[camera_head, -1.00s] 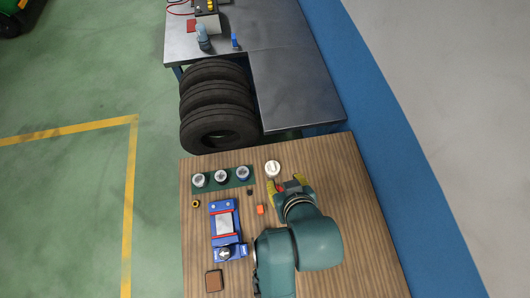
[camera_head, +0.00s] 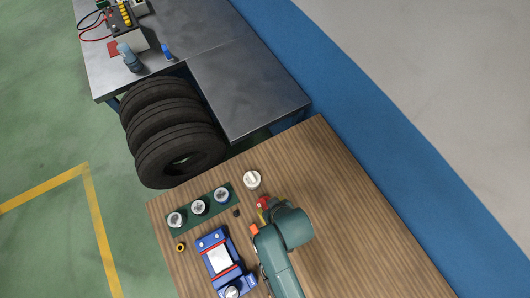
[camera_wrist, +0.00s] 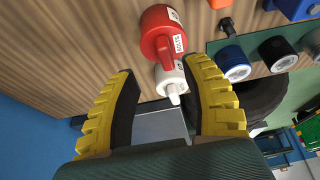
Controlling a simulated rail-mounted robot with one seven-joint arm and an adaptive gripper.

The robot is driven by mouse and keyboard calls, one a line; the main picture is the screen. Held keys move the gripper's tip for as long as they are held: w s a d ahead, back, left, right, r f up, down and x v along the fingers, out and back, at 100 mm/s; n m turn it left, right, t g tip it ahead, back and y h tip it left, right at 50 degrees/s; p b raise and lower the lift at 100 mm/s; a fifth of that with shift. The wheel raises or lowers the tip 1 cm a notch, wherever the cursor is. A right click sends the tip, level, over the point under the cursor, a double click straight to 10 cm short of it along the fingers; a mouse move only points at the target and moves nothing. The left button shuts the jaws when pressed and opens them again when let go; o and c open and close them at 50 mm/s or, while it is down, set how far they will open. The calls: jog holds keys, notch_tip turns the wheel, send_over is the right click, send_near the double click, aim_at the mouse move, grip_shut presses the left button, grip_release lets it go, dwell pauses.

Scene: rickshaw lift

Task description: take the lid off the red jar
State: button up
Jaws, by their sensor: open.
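The red jar (camera_wrist: 157,28) stands on the wooden table (camera_wrist: 60,45), with white labels and a red bar-shaped knob (camera_wrist: 167,52) on its top. In the head view, only part of the red jar (camera_head: 264,201) shows beside my wrist. A white jar with a similar knob (camera_wrist: 173,84) stands close by; it also shows in the head view (camera_head: 252,179). My gripper (camera_wrist: 160,70) is open and empty. In the wrist view, its yellow fingers spread to either side of the two jars' line, apparently apart from the red jar. In the head view, my wrist hides most of the fingers.
Left of the jars, a green holder (camera_head: 187,214) carries three capped cylinders. A small black knob (camera_head: 236,212), an orange block (camera_head: 254,230), a yellow ring (camera_head: 180,247) and a blue device (camera_head: 209,243) lie nearby. Table right of my arm is clear.

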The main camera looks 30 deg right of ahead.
aim_at(265, 205)
jog(key=x, duration=0.5)
jog(key=shift+w+a+f, duration=0.3)
jog(key=shift+w, duration=0.1)
jog(key=shift+c, duration=0.3)
grip_shut()
